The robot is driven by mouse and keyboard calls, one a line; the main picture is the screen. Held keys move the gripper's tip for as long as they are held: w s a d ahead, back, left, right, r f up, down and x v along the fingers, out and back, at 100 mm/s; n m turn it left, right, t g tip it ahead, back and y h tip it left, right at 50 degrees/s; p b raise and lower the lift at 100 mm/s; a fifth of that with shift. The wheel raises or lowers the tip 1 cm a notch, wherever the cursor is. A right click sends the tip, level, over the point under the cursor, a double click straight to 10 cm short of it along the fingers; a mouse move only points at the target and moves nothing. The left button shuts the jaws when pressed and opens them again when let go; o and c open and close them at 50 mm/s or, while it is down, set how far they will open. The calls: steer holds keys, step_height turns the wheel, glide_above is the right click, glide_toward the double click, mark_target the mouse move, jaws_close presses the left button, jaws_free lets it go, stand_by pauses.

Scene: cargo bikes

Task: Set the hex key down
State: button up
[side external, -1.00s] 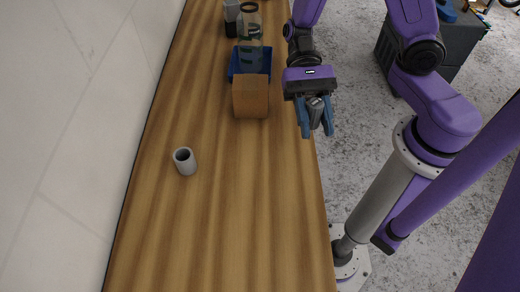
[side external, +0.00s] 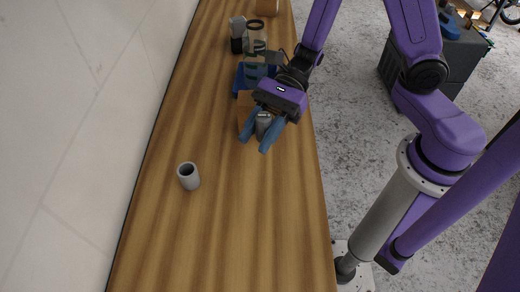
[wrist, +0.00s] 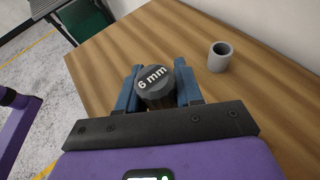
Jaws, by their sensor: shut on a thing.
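My gripper (side external: 256,143) is over the right part of the wooden table in the side view, its two blue fingers shut on the hex key (side external: 263,123). In the wrist view the hex key (wrist: 153,84) shows as a dark grey round handle end marked "6 mm", between the fingers. Its shaft is hidden in both views. Whether the key touches the table is not clear.
A grey open cup (side external: 188,177) stands on the table (side external: 225,235), left of and nearer than my gripper. A cardboard box (side external: 243,102) is partly hidden behind the gripper, with a blue bin (side external: 240,80) and a clear jar (side external: 256,42) beyond. The near table is clear.

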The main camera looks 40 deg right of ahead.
steer(key=shift+f, duration=2.3)
steer(key=shift+f, duration=0.35)
steer(key=shift+f, duration=0.25)
steer(key=o, duration=1)
steer(key=shift+o, duration=0.2)
steer(key=shift+r, duration=0.1)
